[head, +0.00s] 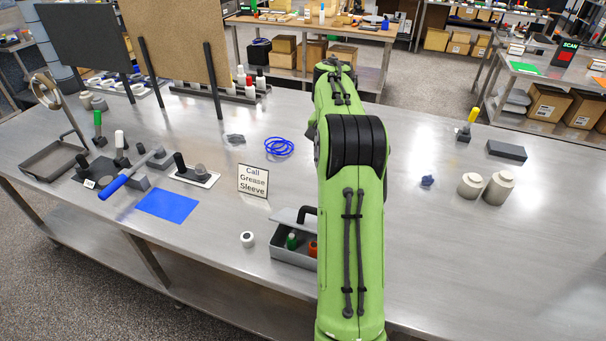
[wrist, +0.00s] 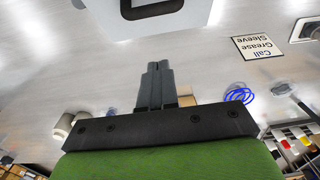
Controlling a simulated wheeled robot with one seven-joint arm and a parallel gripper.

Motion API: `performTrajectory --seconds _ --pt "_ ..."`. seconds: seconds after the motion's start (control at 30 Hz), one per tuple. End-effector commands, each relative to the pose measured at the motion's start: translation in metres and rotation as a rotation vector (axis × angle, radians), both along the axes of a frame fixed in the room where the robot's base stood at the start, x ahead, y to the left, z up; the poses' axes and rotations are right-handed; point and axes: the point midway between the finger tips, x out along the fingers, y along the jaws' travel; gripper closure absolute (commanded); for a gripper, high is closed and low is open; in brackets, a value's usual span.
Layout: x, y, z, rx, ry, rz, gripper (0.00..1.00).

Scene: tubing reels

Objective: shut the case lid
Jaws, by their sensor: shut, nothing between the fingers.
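The grey case (head: 283,253) stands near the front edge of the table in the head view, partly hidden behind my arm. Its lid (head: 286,216) is raised at the far side and a black handle (head: 307,213) shows on it. A green piece (head: 291,241) and a red piece (head: 313,248) show inside. In the wrist view the light grey lid (wrist: 200,14) with its dark handle (wrist: 152,10) is at the top edge, beyond my fingertips. My gripper (wrist: 157,66) is shut, empty and apart from the lid. The head view hides it behind my arm.
A sign (head: 253,181) stands behind the case, with a blue tubing coil (head: 279,147) farther back. A white roll (head: 247,239) lies left of the case. Two pale jars (head: 497,187) stand at the right. The table right of my arm is mostly clear.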

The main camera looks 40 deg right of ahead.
Motion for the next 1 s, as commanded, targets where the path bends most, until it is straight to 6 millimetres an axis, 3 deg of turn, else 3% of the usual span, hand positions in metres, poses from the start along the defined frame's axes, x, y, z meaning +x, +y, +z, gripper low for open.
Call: performTrajectory --seconds 0.07,0.17,0.6,0.8,1.0 --pt "-0.003 -0.001 0.008 -0.005 0.013 -0.027 1.00" --pt "-0.005 -0.001 -0.003 -0.003 0.018 -0.032 1.00" --pt "-0.004 0.001 -0.099 -0.001 0.018 -0.028 1.00" --pt "-0.014 0.020 -0.119 -0.003 0.015 -0.027 1.00" --pt "-0.016 0.026 -0.125 -0.004 0.014 -0.027 1.00"
